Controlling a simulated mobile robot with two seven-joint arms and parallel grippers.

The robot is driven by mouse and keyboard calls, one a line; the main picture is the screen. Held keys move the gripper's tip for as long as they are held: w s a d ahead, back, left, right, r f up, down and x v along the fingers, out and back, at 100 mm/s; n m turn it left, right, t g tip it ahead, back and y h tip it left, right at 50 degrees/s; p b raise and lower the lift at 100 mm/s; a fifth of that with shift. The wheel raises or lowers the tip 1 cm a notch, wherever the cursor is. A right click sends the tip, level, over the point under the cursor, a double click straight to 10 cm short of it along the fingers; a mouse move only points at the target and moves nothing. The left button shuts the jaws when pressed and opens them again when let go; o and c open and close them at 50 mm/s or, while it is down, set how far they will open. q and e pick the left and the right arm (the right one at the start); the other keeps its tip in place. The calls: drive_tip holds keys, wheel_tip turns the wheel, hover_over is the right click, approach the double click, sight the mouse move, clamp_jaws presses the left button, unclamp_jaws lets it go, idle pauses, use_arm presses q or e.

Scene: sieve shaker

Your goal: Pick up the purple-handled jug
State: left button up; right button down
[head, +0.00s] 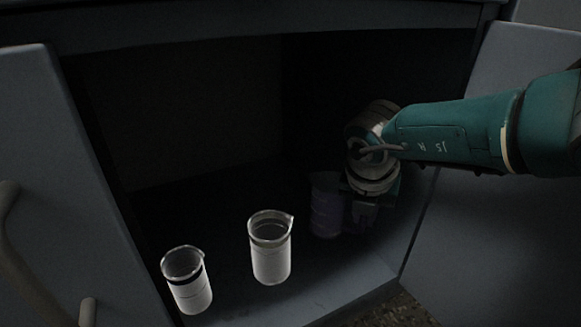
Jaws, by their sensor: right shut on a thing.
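The jug (327,208) is a dim purplish shape inside the dark cabinet, right of the middle in the head view. It looks upright, and its handle is hard to make out in the shadow. My right gripper (362,213) reaches in from the right and points down at the jug's right side. It is shut on the jug, though the fingers and the grip itself are dark and partly hidden. My left gripper is not in view.
Two clear beakers stand on the cabinet floor left of the jug: one near the middle (270,248) and one further left (187,281). Cabinet doors stand open at left (75,170) and right (490,240). The cabinet's back left is dark and looks empty.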

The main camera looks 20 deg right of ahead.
drive_tip(key=s+a+p, duration=1)
drive_tip(key=s+a, duration=0.2)
drive_tip(key=shift+s+a+p, duration=0.2)
drive_tip(key=shift+s+p, duration=0.1)
drive_tip(key=shift+s, duration=0.05)
drive_tip(key=shift+f, duration=0.1)
idle(0.3)
drive_tip(key=shift+s, duration=0.1)
idle(0.6)
